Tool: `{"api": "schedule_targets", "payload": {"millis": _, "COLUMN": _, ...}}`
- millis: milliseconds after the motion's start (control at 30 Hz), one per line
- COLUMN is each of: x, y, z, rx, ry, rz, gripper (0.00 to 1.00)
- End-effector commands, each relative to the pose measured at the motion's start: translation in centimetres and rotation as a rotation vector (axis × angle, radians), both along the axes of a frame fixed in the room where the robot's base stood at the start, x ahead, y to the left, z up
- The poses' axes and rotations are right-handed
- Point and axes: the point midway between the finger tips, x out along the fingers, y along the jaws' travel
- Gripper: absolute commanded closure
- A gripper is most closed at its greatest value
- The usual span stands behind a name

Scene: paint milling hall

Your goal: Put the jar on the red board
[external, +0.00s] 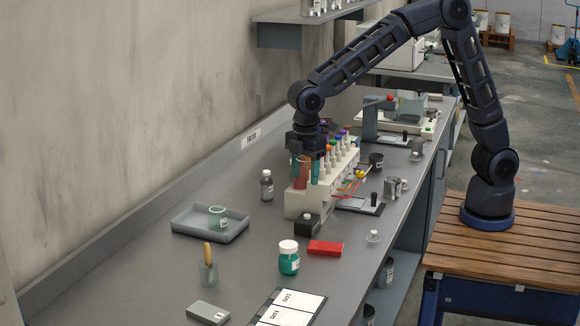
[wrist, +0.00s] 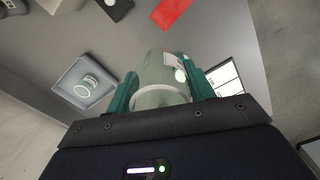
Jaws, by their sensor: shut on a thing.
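My gripper (external: 305,172) is shut on a pale green, see-through jar (wrist: 160,80) with a white label and a pale rim. The teal fingers (wrist: 160,92) press it from both sides in the wrist view. In the external view the fingers are beside the white bottle rack, apparently above the bench; a reddish patch shows between them, and I cannot tell whether it is the jar. The red board (external: 325,248) lies flat and bare on the bench, nearer the camera than my gripper. It also shows at the top of the wrist view (wrist: 170,12).
The white rack (external: 299,205) of colour-topped bottles stands close to my gripper. A grey tray (external: 186,226) holds a similar glass jar (external: 218,216). A teal jar with white lid (external: 289,262) and a small black block (external: 307,223) stand near the red board. A dark bottle (external: 267,187) stands left.

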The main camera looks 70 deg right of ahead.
Motion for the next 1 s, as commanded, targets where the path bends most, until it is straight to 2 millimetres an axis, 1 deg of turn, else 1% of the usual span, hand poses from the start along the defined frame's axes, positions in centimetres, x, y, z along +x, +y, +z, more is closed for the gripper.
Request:
{"api": "schedule_targets", "payload": {"millis": 33, "x": -1.4, "y": -0.6, "z": 0.1, "rx": -0.001, "ry": -0.001, "rz": 0.009, "gripper": 0.69}}
{"api": "schedule_targets", "payload": {"millis": 100, "x": -2.8, "y": -1.3, "z": 0.1, "rx": -0.002, "ry": -0.002, "rz": 0.019, "gripper": 0.69}}
{"api": "schedule_targets", "payload": {"millis": 200, "x": -4.3, "y": -2.0, "z": 0.1, "rx": -0.004, "ry": -0.004, "rz": 0.029, "gripper": 0.69}}
{"api": "schedule_targets", "payload": {"millis": 300, "x": -5.2, "y": -2.5, "z": -0.1, "rx": -0.005, "ry": -0.003, "rz": 0.035, "gripper": 0.69}}
{"api": "schedule_targets", "payload": {"millis": 367, "x": -5.5, "y": -2.6, "z": -0.3, "rx": -0.005, "ry": -0.004, "rz": 0.037, "gripper": 0.69}}
{"api": "schedule_targets", "payload": {"millis": 433, "x": -5.6, "y": -2.7, "z": -1.1, "rx": -0.007, "ry": -0.003, "rz": 0.038, "gripper": 0.69}}
{"api": "schedule_targets", "payload": {"millis": 567, "x": -5.7, "y": -2.7, "z": -3.5, "rx": -0.008, "ry": -0.001, "rz": 0.039, "gripper": 0.69}}
{"api": "schedule_targets", "payload": {"millis": 600, "x": -5.7, "y": -2.7, "z": -4.4, "rx": -0.008, "ry": -0.001, "rz": 0.040, "gripper": 0.69}}
{"api": "schedule_targets", "payload": {"millis": 1000, "x": -5.7, "y": -2.7, "z": -12.9, "rx": -0.007, "ry": -0.002, "rz": 0.039, "gripper": 0.69}}
